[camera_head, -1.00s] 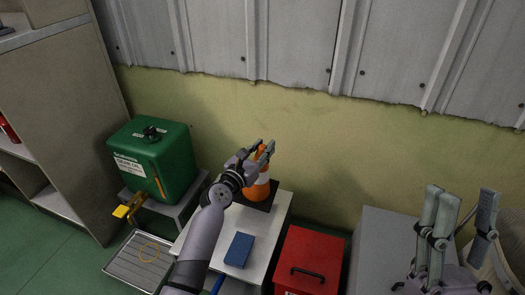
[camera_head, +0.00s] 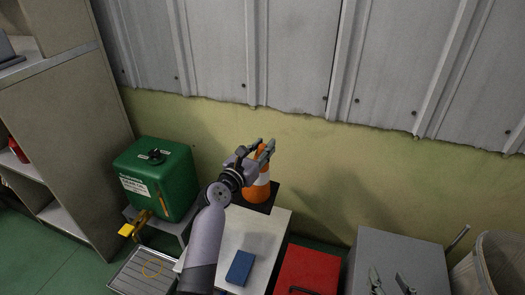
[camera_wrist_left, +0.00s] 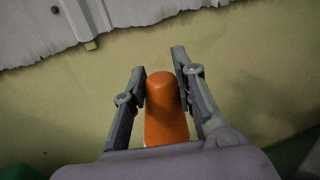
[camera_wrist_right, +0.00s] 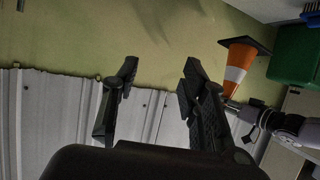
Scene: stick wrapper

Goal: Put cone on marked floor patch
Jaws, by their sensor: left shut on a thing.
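The orange and white cone (camera_head: 262,180) with a dark base is in my left gripper (camera_head: 266,149), upright, by the wall above the back of the white table (camera_head: 255,238). It looks a little raised off the tabletop. In the left wrist view the orange cone top (camera_wrist_left: 165,108) is between my left fingers (camera_wrist_left: 163,72). The right wrist view shows the cone upside down (camera_wrist_right: 237,70). My right gripper (camera_head: 391,278) is open and empty at the bottom edge of the head view; its fingers (camera_wrist_right: 158,80) show apart. No marked floor patch is visible.
A green tank (camera_head: 158,180) stands left of the table. A blue box (camera_head: 240,267) lies on the tabletop. A red box (camera_head: 310,270) and a grey cabinet (camera_head: 400,255) stand right. A bin (camera_head: 497,265) is far right. Green floor (camera_head: 75,275) shows lower left.

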